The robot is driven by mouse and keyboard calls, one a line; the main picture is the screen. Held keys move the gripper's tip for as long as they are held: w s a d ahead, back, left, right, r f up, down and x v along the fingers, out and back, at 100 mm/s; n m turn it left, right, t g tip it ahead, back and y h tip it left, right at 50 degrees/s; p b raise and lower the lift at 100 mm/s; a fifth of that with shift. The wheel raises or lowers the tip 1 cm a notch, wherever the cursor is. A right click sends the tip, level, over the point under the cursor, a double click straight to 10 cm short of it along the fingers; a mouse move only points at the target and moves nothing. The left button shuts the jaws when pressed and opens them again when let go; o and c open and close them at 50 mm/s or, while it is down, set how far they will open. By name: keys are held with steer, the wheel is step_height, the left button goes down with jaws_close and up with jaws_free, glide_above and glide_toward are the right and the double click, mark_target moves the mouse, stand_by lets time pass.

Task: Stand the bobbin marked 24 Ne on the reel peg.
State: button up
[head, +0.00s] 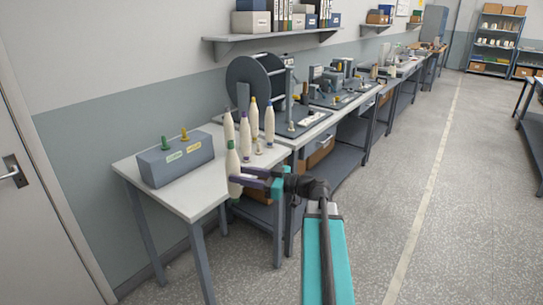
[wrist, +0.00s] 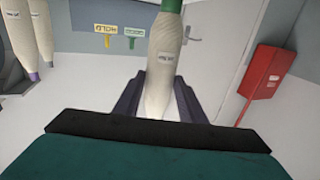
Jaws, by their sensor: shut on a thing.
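My gripper (head: 240,177) is shut on a cream bobbin with a green tip (head: 233,160). It holds the bobbin upright in front of the table's right edge. In the wrist view, the bobbin (wrist: 160,75) sits between the two dark fingers (wrist: 157,95). It bears a small label whose print is too blurred to read. Several other cream bobbins (head: 254,117) stand behind it on the table, with tips or bases in yellow, blue and purple.
A grey block (head: 155,168) with a green and a yellow peg and matching labels stands on the white table (head: 190,205). The machine with a large dark reel (head: 246,82) stands on the adjoining bench. A red wall box (wrist: 266,72) shows in the wrist view. The floor at right is clear.

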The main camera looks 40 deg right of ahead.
steer(key=a+f+n+g+y, duration=0.1)
steer(key=a+f, duration=0.3)
steer(key=a, duration=0.4)
steer(key=w+a+f+n+g+y, duration=0.1)
steer(key=a+f+g+y, duration=0.1)
steer(key=a+f, duration=0.3)
steer(key=a+f+n+g+y, duration=0.1)
steer(key=a+f, duration=0.3)
steer(key=a, duration=0.8)
steer(key=shift+w+f+n, duration=0.25)
steer(key=shift+n, duration=0.25)
steer(key=shift+a, duration=0.15)
